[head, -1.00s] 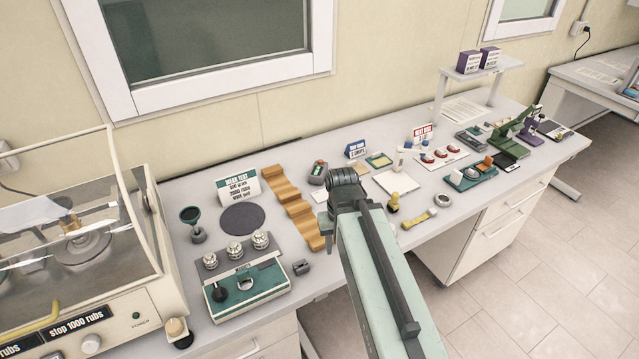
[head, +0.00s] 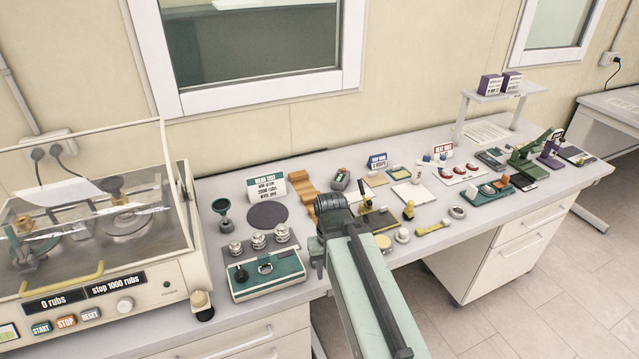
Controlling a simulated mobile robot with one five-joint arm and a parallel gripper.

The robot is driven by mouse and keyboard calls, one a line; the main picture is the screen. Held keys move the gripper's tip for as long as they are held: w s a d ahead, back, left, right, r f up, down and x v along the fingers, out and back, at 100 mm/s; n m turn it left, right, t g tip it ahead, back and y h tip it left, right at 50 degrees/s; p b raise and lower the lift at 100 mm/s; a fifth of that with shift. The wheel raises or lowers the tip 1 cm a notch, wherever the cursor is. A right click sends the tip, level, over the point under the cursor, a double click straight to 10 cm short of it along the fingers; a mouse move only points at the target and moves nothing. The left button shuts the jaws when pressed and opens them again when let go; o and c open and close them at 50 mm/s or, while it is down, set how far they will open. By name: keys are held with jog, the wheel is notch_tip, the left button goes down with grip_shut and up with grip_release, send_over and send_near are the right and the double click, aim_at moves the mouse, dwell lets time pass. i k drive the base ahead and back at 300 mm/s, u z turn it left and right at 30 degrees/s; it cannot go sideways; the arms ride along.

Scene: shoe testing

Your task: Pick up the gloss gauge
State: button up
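No object carries a readable gloss gauge label. A small grey device with a green and orange top (head: 340,179) lies towards the back of the bench, beside the wooden wavy strip, and may be the gloss gauge; I cannot be sure. My arm reaches in from the bottom, and its dark end with my gripper (head: 322,250) is over the front part of the bench, nearer to me than that device. The fingers are mostly hidden behind the arm, so I cannot see their opening or anything between them.
A rubbing machine with a clear cover (head: 100,250) stands at the left. A teal-topped fixture (head: 267,273) with metal weights is left of my arm. A small shelf (head: 505,92) stands at the back right.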

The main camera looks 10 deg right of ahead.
aim_at(338, 182)
jog(key=u, duration=3.8)
jog(key=k, duration=1.7)
jog(key=z, duration=0.65)
